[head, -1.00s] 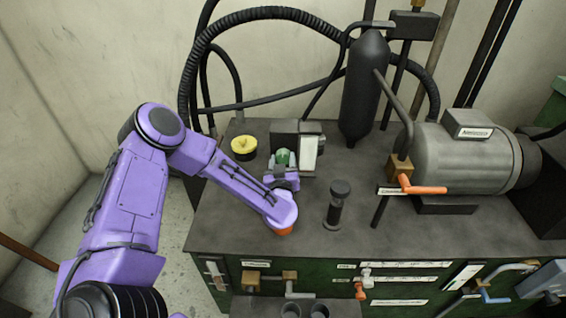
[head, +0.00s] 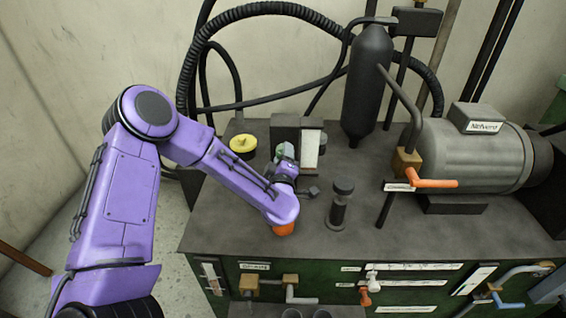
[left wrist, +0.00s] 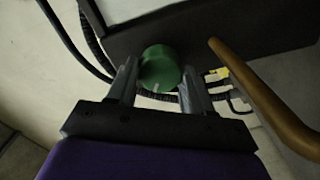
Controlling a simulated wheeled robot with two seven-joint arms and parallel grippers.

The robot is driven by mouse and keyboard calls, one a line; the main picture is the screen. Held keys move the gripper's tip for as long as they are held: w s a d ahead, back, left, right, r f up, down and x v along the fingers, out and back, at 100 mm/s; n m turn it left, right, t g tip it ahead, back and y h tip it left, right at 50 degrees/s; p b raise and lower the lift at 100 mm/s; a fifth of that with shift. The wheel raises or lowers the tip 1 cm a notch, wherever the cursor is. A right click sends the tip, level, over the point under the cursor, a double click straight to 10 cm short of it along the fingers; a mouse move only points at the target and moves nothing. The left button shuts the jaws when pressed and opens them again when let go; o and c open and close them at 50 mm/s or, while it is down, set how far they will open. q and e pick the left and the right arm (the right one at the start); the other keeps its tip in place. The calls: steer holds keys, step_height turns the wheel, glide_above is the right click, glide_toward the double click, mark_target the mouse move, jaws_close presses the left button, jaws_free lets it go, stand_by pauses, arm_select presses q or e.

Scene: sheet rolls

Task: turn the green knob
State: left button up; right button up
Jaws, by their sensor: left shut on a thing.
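The green knob (head: 281,151) is on the front of a dark box with a pale panel, on the bench top. In the head view my left gripper (head: 286,166) partly hides it. In the left wrist view the green knob (left wrist: 160,66) sits between the two grey fingers of my left gripper (left wrist: 161,82), one finger on each side. The gripper is shut on it and looks rolled over in the head view. My right gripper is in neither view now.
A yellow round knob (head: 243,145) stands left of the box. A short dark post (head: 341,204) stands right of my left wrist. A black cylinder (head: 367,85) and a grey motor-like tank (head: 470,155) with an orange lever (head: 436,184) are farther right. The front bench top is mostly clear.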

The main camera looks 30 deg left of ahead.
arm_select(q)
steer(key=n+b, duration=0.1)
steer(key=n, duration=0.1)
steer(key=n+b, duration=0.1)
steer(key=shift+f+n+b, duration=0.25)
steer(key=shift+n+b, duration=0.05)
steer(key=shift+n, duration=0.1)
steer(key=n+b, duration=0.2)
steer(key=n, duration=0.1)
steer(key=shift+n+b, duration=0.3)
steer(key=shift+b, duration=0.1)
steer(key=n+b, duration=0.3)
steer(key=shift+r, duration=0.1)
steer(key=shift+r+n+b, duration=0.15)
steer(key=shift+n+b, duration=0.25)
steer(key=shift+n, duration=0.4)
steer(key=shift+r, duration=0.1)
steer(key=o, duration=0.7)
steer(key=shift+w, duration=0.1)
steer(key=o, duration=0.3)
steer(key=shift+o, duration=0.2)
